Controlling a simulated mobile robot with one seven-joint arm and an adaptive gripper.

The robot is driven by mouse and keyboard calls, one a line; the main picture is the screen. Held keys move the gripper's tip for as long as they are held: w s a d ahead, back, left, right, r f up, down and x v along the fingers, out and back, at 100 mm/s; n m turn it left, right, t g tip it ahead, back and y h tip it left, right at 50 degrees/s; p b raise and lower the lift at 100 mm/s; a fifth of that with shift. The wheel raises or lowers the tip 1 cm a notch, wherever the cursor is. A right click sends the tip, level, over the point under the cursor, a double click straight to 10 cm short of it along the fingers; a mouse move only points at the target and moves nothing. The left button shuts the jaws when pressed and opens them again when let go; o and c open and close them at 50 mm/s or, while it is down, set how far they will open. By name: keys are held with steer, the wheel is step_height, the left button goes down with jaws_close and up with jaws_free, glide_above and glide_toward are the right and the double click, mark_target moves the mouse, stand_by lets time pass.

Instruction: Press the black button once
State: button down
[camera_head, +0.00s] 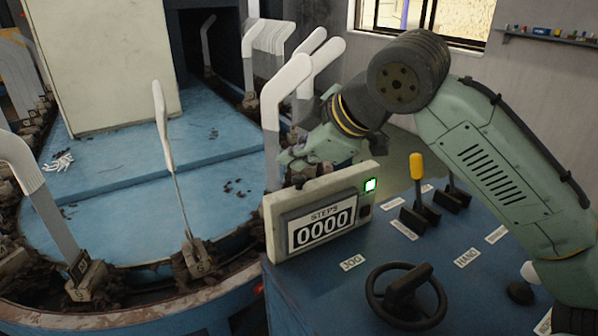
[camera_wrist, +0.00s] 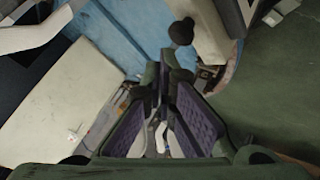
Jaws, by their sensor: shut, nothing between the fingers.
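A counter box (camera_head: 318,218) reading STEPS 0000 stands on the blue console. A small dark square (camera_head: 365,210) sits on its right end, under a lit green square (camera_head: 370,185); I cannot tell if it is the black button. In the wrist view my gripper (camera_wrist: 164,78) is shut and empty. A round black knob (camera_wrist: 182,31) shows just beyond the fingertips; I cannot tell what it belongs to.
The console carries a black handwheel (camera_head: 405,295), a yellow-handled lever (camera_head: 417,175) and a white-knobbed lever (camera_head: 529,272). White sock forms (camera_head: 285,90) stand upright around the blue round table (camera_head: 110,215), one close to my gripper. A pale tall block (camera_head: 105,60) stands on the table.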

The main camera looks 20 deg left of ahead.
mark_target(296, 180)
step_height(296, 180, up, 5)
steer(key=p, duration=0.4)
steer(key=shift+r+p, duration=0.1)
steer(key=shift+p, duration=0.3)
stand_by(0.5)
